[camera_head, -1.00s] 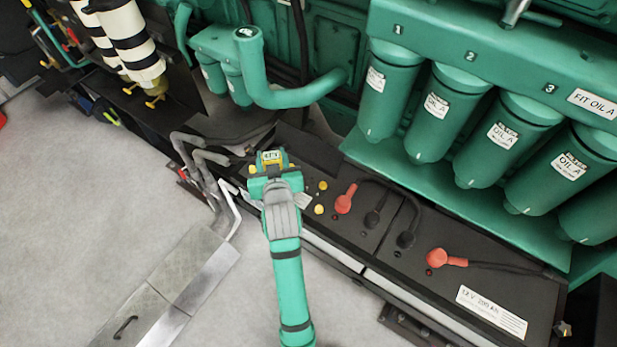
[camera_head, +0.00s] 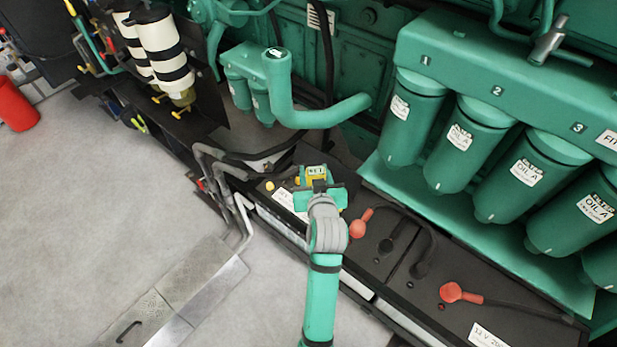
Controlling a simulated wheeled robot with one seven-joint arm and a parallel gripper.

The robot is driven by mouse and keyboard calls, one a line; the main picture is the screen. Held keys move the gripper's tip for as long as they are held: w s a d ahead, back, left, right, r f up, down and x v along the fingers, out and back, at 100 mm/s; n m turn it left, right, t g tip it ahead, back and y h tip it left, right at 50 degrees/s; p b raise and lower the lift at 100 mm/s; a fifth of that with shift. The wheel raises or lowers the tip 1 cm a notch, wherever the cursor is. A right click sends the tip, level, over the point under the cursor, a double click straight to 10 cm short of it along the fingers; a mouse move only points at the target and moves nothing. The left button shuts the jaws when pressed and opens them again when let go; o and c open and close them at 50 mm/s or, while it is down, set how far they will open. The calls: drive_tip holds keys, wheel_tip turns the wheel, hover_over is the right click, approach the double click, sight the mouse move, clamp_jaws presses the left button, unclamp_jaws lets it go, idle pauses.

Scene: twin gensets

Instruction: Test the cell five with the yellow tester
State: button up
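The yellow tester (camera_head: 316,173) has a small lit display whose digits are too small to read. My gripper (camera_head: 319,187) is shut on it and holds it over the left part of the black batteries (camera_head: 398,262). I cannot tell whether the tester touches the battery top. One yellow cell cap (camera_head: 269,185) shows left of the tester. Other caps near it are hidden by my gripper and arm, and no cell number is readable.
Red terminal boots (camera_head: 361,223) and (camera_head: 462,293) and black cables lie right of my gripper. Green oil filters (camera_head: 468,143) hang behind. A curved green pipe (camera_head: 318,113) stands behind the tester. Grey pipes (camera_head: 222,184) run at left; the floor (camera_head: 90,220) there is clear.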

drive_tip(key=w+d+f, duration=0.3)
drive_tip(key=w+d, duration=0.1)
drive_tip(key=w, duration=0.2)
drive_tip(key=shift+w+d, duration=0.2)
drive_tip(key=shift+d, duration=0.05)
idle(0.6)
drive_tip(key=shift+f, duration=0.85)
idle(2.3)
drive_tip(key=shift+r, duration=0.1)
drive_tip(key=shift+r, duration=2.2)
drive_tip(key=s+a, duration=0.7)
drive_tip(key=s, duration=0.3)
drive_tip(key=shift+s+a+r, duration=0.25)
drive_tip(key=shift+s+a, duration=0.05)
drive_tip(key=shift+a, duration=0.05)
